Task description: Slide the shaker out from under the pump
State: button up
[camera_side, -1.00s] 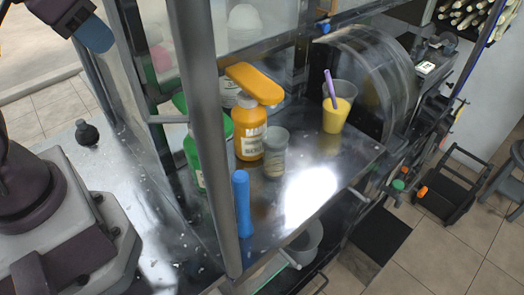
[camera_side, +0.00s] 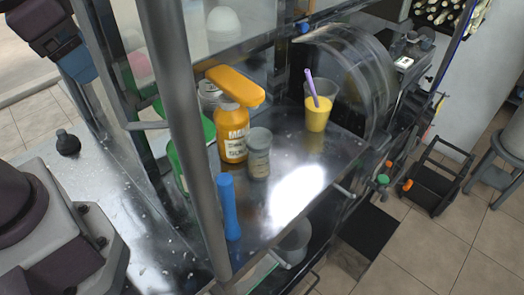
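The shaker (camera_side: 258,160), a small greyish, clear-looking container with a grey lid, stands upright on the shiny metal counter. It is just right of and in front of an orange bottle (camera_side: 233,143), very close to it; I cannot tell if they touch. The bottle's broad orange pump (camera_side: 237,86) reaches out to the right, its end above the shaker's lid with a visible gap between. My gripper cannot be made out; only dark parts of my arm show at the upper left, well away from the shaker.
A green bottle (camera_side: 178,172) stands left, partly behind a metal post (camera_side: 183,120). A blue upright handle (camera_side: 228,205) is in front. A cup of yellow liquid (camera_side: 318,115) with a purple straw stands at the right, by a clear curved guard (camera_side: 350,65). The counter (camera_side: 300,190) right of the shaker is clear.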

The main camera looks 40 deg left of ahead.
jog(key=shift+o, duration=1.3)
jog(key=shift+w+d+f+m+g+y, duration=0.2)
jog(key=shift+d+f+m+g+y, duration=0.15)
jog(key=shift+m+g, duration=0.35)
jog(key=w+d+f+m+y, duration=0.1)
jog(key=w+d+m, duration=0.1)
jog(key=w, duration=0.1)
jog(key=w+d+f+m+y, duration=0.1)
jog(key=w+d+m+y, duration=0.1)
jog(key=w+m, duration=0.1)
jog(key=w+d+f+m+y, duration=0.1)
jog(key=w+f+m+y, duration=0.1)
jog(key=w, duration=0.3)
jog(key=shift+w+d+m, duration=0.1)
jog(key=shift+d+m, duration=0.3)
jog(key=shift+m, duration=0.2)
jog(key=w+d+f+m+t, duration=0.3)
jog(key=w+d+f+m, duration=0.2)
jog(key=w+d+f, duration=0.35)
jog(key=m+t+y, duration=0.3)
jog(key=m+y, duration=0.4)
jog(key=m, duration=0.1)
send_near(256, 131)
jog(key=x, duration=0.2)
jog(key=shift+w+a+f, duration=0.1)
jog(key=shift+x, duration=2.6)
